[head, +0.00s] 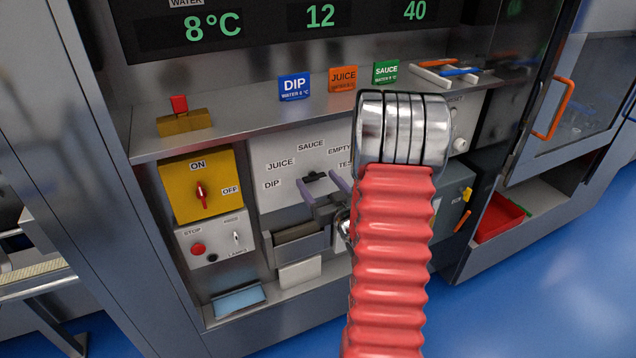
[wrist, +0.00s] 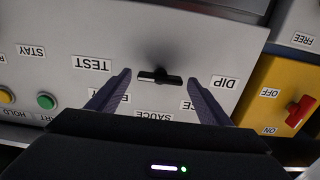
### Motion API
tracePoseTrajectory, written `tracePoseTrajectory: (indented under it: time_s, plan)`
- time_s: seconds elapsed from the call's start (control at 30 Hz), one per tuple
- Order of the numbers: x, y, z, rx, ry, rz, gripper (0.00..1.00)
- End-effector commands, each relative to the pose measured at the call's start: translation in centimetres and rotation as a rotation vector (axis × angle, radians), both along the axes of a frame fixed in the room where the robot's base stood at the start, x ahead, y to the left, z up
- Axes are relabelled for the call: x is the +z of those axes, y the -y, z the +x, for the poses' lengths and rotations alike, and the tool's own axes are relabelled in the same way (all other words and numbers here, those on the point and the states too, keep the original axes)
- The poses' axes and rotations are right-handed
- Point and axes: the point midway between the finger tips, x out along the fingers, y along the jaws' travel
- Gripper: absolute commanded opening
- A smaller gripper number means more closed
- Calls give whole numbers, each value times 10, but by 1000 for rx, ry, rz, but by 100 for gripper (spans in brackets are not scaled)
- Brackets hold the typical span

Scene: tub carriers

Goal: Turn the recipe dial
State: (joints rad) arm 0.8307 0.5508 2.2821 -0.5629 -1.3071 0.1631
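The recipe dial (head: 314,176) is a small black knob with a bar grip on a pale panel (head: 265,155), labelled DIP, JUICE, SAUCE, EMPTY and TEST. In the wrist view the dial (wrist: 160,77) shows its bar lying nearly level, with a light mark towards its left end. I cannot tell which label it points to. My gripper (head: 319,183) has two purple fingers spread apart and empty. In the wrist view my gripper (wrist: 158,75) has one fingertip on each side of the dial, with a gap on both sides. Its depth to the panel is hard to judge.
A yellow box with a red ON/OFF switch (head: 200,193) is left of the panel, above a red stop button (head: 198,249). A shelf above holds blue DIP (head: 294,87), orange JUICE (head: 343,79) and green SAUCE (head: 386,72) cards. My red-sleeved arm hides the panel's right side.

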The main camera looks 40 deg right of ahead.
Motion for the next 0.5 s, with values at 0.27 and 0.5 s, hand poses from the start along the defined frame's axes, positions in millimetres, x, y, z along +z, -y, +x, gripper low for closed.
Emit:
tracePoseTrajectory:
  time_s: [0.27,0.5]
  plan:
    - [0,-1,0,1,0,0,52]
    - [0,-1,0,1,0,0,36]
